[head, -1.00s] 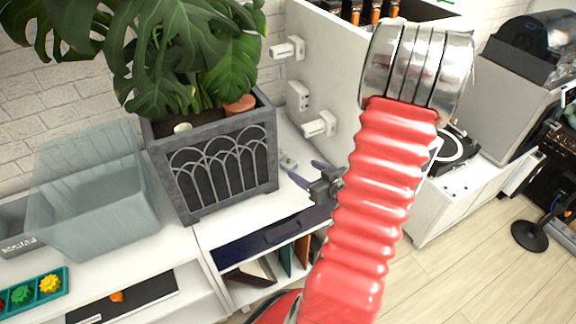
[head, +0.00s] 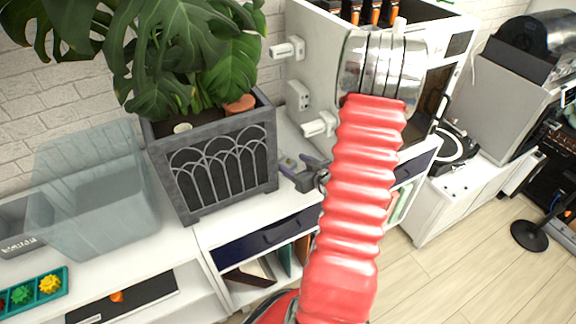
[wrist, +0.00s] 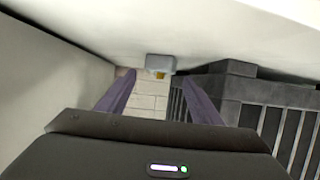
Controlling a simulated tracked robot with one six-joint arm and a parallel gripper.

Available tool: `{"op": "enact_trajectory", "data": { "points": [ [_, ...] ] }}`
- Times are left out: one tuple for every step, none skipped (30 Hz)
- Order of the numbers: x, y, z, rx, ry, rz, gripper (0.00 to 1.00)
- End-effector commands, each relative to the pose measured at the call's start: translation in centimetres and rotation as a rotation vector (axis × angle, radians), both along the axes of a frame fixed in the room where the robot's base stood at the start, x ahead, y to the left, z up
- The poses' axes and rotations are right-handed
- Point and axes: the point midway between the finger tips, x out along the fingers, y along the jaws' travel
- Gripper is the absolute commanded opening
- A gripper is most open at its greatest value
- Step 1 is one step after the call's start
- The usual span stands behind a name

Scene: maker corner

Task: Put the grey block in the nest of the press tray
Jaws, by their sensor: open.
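A small grey block (head: 286,161) with a yellow patch lies on the white worktop between the planter and the white machine. In the wrist view the grey block (wrist: 161,64) is ahead, between the lines of my two purple fingers and beyond their tips. My gripper (head: 292,163) is open and empty, low over the worktop; its fingers show in the wrist view (wrist: 158,78). In the head view, my red arm hides part of the machine and worktop. I cannot make out the press tray or its nest.
The dark planter (head: 222,165) stands close left of my gripper. The white machine (head: 312,70), with knobs on its side, stands to the right. A clear bin (head: 95,200) and a teal gear tray (head: 66,284) are farther left.

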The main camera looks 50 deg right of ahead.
Motion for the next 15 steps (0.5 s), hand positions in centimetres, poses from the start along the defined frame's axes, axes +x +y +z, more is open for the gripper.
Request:
{"op": "enact_trajectory", "data": {
  "points": [
    [0.7,0.0,-0.3,0.001,0.0,0.003,0.6],
    [1.0,-0.1,-0.5,0.001,0.001,0.003,0.6],
    [1.5,-0.2,-0.6,0.0,0.0,0.003,0.6],
    [2.0,-0.3,-0.8,0.0,0.0,0.003,0.6],
    [2.3,-0.4,-1.0,0.001,0.0,0.004,0.6],
    [2.8,-0.5,-1.2,0.001,0.0,0.004,0.6],
    [3.1,-0.6,-1.3,0.0,-0.001,0.004,0.6],
    [3.3,-0.6,-1.4,0.0,-0.001,0.004,0.6],
    [3.6,-0.7,-1.5,0.0,0.0,0.003,0.6],
    [3.7,-0.7,-1.6,0.001,0.0,0.003,0.6],
    [3.8,-0.8,-1.6,0.001,0.0,0.002,0.6],
    [3.8,-0.8,-1.6,0.001,0.0,0.002,0.6],
    [3.8,-0.8,-1.6,0.0,0.0,0.001,0.6],
    [3.8,-0.8,-1.6,0.0,0.0,0.001,0.6],
    [3.8,-0.8,-1.6,0.0,0.0,0.001,0.6]
  ]
}}
